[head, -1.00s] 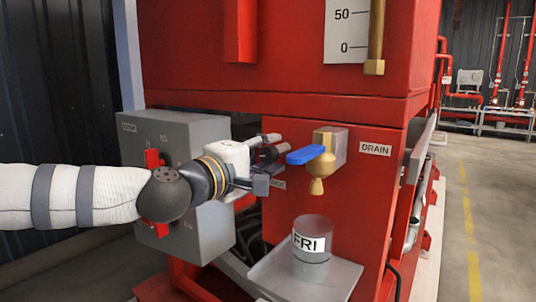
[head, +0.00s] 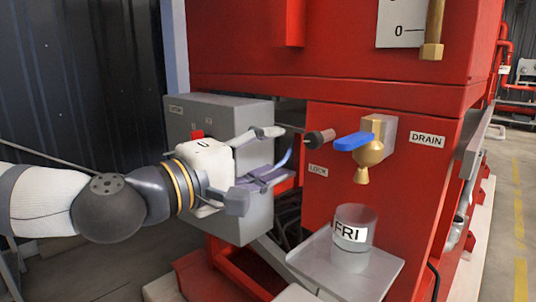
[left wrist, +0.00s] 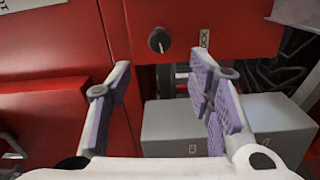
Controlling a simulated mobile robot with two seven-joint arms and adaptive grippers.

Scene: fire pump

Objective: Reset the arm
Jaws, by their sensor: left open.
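My left gripper (head: 277,154) is open and empty in the head view, left of the dark round knob (head: 319,138) on the red panel and apart from it. A LOCK label (head: 318,170) is just below the knob. In the left wrist view the purple-padded fingers (left wrist: 160,72) are spread wide. The knob (left wrist: 158,40) shows beyond and between them, with clear space around it. My right gripper is in neither view.
A grey box (head: 245,220) with a red handle stands behind my left gripper. Right of the knob is a brass drain valve (head: 369,165) with a blue lever (head: 353,142). A cup marked FRI (head: 352,228) stands on a grey tray (head: 378,272) below it.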

